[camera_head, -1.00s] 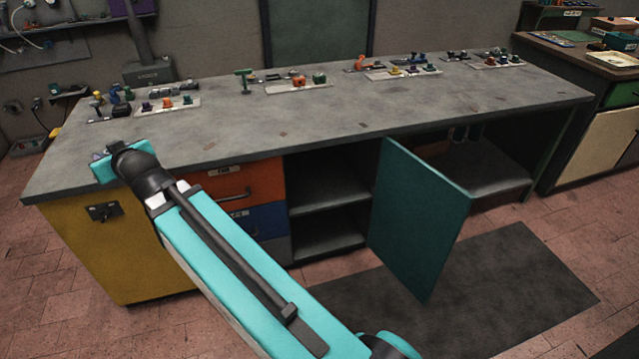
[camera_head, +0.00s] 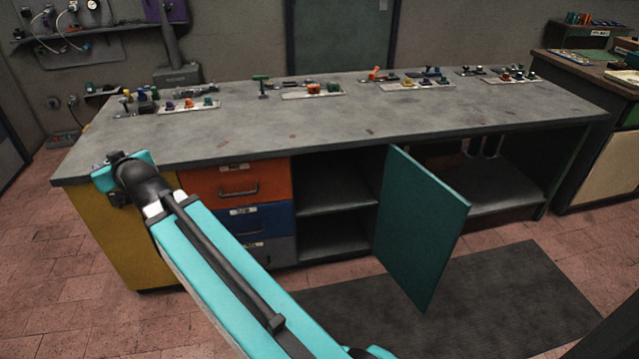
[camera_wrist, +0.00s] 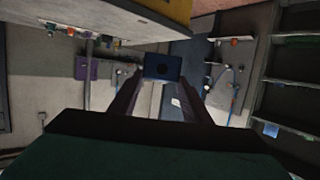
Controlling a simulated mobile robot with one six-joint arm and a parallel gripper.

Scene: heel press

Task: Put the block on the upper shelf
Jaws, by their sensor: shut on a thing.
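In the wrist view a dark blue block (camera_wrist: 162,67) with a dark round spot sits between the fingertips of my gripper (camera_wrist: 160,75), which is shut on it. In the head view my arm reaches to the left end of the workbench, and its wrist hides the gripper and the block. The open cabinet under the bench has an upper shelf (camera_head: 335,197) and a lower shelf (camera_head: 330,243). Both look empty in the parts that show. The cabinet's teal door (camera_head: 420,228) stands open toward the front, to the right of the shelves.
Orange (camera_head: 235,183) and blue drawers (camera_head: 250,220) are left of the cabinet, with a yellow panel (camera_head: 125,240) beyond them. Tools and trays line the back of the bench top (camera_head: 330,125); its front is clear. A dark mat (camera_head: 500,300) lies on the floor.

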